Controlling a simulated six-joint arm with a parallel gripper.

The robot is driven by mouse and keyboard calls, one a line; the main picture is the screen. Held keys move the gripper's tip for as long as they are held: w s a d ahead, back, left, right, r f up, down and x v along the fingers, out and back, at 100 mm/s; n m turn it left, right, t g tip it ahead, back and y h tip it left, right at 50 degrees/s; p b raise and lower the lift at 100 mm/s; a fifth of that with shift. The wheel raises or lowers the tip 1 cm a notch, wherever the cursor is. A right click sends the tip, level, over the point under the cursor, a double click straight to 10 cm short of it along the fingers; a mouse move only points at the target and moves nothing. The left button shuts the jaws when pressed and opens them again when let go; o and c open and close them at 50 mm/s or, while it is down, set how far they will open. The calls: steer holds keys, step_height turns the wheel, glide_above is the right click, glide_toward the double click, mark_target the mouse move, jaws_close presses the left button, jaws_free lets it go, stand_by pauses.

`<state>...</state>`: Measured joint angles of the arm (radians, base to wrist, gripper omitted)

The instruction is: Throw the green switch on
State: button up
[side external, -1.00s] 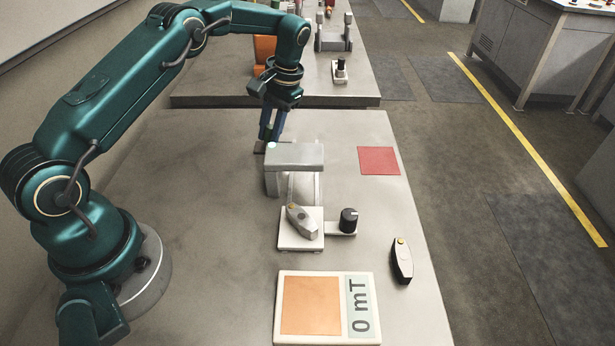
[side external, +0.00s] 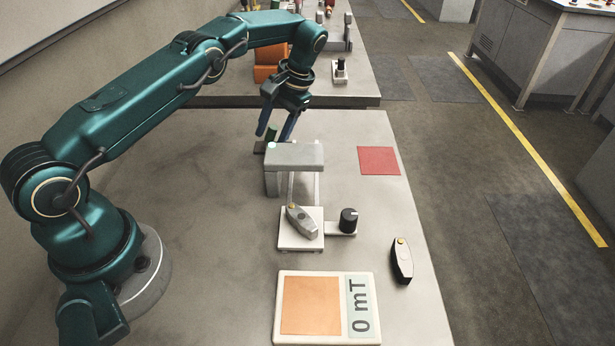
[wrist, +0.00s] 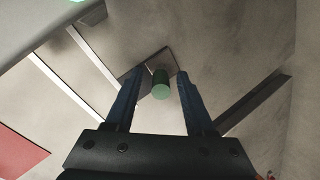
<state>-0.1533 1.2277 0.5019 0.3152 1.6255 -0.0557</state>
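The green switch (side external: 272,133) is a small green knob on a dark plate behind the grey block. In the wrist view the green knob (wrist: 160,88) shows centrally in front of its dark plate (wrist: 148,66). My gripper (side external: 271,136) is open, pointing down over the switch. In the wrist view the fingers of my gripper (wrist: 160,74) stand on either side of the knob, with visible gaps. The side view does not clearly show which way the knob leans.
A grey block (side external: 294,156) with a pale green spot on its corner stands close in front, over pale rails. A red square (side external: 379,160) lies right.

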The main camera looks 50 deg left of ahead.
steer(key=shift+r, duration=0.1)
steer(key=shift+s+a+r, duration=0.1)
steer(key=shift+r, duration=1.9)
steer(key=s+a+r, duration=0.6)
steer(key=s+a, duration=0.2)
steer(key=shift+r, duration=0.4)
steer(key=w+d+f+m+t+h, duration=0.1)
steer(key=w+d+f, duration=0.1)
steer(key=w+d+f+m+t+h, duration=0.1)
steer(key=w+d+f+m, duration=0.1)
steer(key=w+d+f+m+h, duration=0.1)
steer(key=w+d, duration=0.1)
steer(key=shift+w+d+f+t+h, duration=0.15)
steer(key=shift+w+f+t+h, duration=0.1)
steer(key=shift+f+t+h, duration=0.15)
steer(key=f, duration=0.4)
steer(key=shift+w+d, duration=0.1)
steer(key=shift+d, duration=0.1)
steer(key=shift+f, duration=0.5)
